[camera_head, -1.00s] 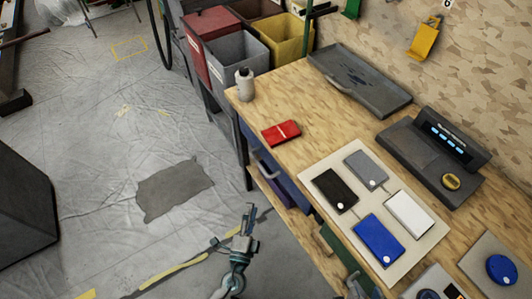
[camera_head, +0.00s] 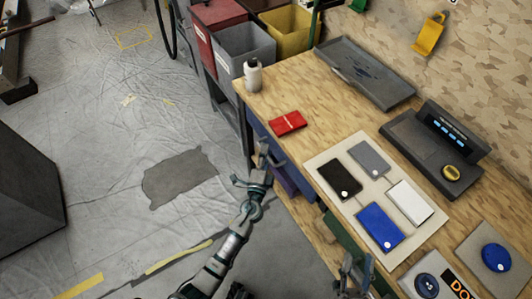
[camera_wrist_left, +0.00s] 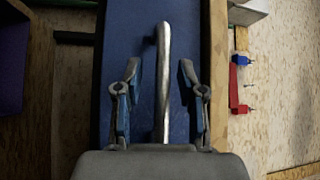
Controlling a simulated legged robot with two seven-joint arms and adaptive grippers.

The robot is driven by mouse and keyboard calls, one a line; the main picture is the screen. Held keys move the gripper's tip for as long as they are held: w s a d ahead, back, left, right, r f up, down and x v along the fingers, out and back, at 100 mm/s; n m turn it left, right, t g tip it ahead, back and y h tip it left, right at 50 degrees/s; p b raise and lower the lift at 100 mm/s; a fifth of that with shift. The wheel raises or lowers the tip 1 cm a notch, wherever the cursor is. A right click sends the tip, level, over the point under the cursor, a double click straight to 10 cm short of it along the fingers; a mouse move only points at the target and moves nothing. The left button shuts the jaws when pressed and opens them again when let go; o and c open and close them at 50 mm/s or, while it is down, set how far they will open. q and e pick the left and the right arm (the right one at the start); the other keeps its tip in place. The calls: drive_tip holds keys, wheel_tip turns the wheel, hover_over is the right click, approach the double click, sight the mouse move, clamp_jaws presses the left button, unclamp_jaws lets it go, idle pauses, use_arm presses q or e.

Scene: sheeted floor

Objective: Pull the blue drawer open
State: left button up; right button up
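The blue drawer (camera_wrist_left: 145,15) fills the middle of the left wrist view, with its metal handle (camera_wrist_left: 163,75) running lengthwise between my left gripper's two fingers (camera_wrist_left: 160,100). The fingers stand apart on either side of the handle, with gaps between them and it. In the head view the drawer front (camera_head: 264,132) shows under the workbench edge, partly hidden by my left gripper (camera_head: 264,158), which is at the drawer. The drawer looks shut. My right gripper (camera_head: 354,276) is at the bottom of the head view, near the bench's front edge; its fingers look parted.
The wooden workbench (camera_head: 310,95) holds a white bottle (camera_head: 253,75), a red box (camera_head: 288,123), a grey tray (camera_head: 365,72) and a board (camera_head: 330,160) with several coloured blocks.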

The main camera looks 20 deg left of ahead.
use_arm(q)
drive_tip(key=shift+a, duration=0.1)
use_arm(e)
drive_tip(key=shift+a, duration=0.1)
use_arm(q)
clamp_jaws()
drive_tip(key=shift+f, duration=0.1)
